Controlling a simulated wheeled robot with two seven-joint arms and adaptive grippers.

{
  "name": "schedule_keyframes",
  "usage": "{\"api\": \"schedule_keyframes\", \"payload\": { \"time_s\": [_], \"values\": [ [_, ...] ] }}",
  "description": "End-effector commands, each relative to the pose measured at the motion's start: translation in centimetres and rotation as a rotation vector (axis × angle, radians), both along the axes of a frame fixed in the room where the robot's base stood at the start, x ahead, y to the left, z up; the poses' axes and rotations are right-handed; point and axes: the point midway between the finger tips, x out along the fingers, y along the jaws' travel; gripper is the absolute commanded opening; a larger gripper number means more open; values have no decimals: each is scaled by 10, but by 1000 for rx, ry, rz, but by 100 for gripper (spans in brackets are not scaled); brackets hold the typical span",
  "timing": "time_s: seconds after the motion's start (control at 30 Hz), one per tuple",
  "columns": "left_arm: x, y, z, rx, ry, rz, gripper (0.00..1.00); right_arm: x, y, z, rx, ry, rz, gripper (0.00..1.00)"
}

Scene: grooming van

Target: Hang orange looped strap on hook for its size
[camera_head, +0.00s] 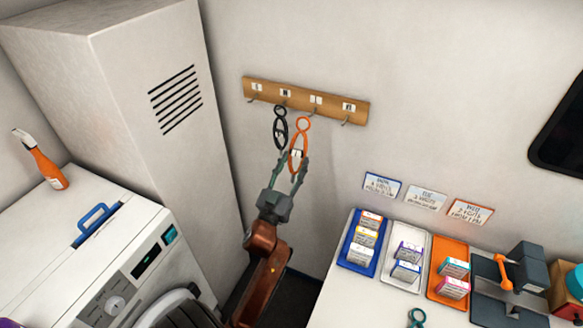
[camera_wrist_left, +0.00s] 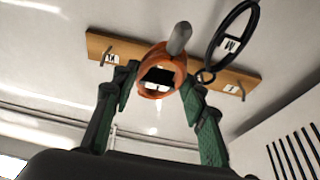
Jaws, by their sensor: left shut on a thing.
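The orange looped strap (camera_head: 297,142) has a small ring on top and a longer loop with a white tag below. My left gripper (camera_head: 294,164) is shut on its lower part and holds it upright in front of the wall rack (camera_head: 331,104). Its small ring is near the rack's third hook from the left; I cannot tell whether it is around that hook. In the left wrist view the strap (camera_wrist_left: 153,90) is ahead of the fingers (camera_wrist_left: 160,105), with a grey rod end (camera_wrist_left: 180,38) beside it. The rack has several labelled hooks, the rightmost marked XL. My right gripper is not in view.
A black looped strap (camera_head: 280,127) tagged M hangs at the second hook, close left of the orange one. A tall white cabinet (camera_head: 130,90) stands left. A white counter (camera_head: 345,300) with blue, white and orange trays is at lower right.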

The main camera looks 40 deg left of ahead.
Motion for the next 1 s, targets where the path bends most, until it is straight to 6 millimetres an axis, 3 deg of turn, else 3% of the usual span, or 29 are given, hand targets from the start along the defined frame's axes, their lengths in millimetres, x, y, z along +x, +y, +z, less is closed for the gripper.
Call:
{"api": "schedule_keyframes", "payload": {
  "time_s": [1.0],
  "values": [
    [53, 17, -10, 0, 0, 1, 9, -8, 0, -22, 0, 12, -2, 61]
  ]
}}
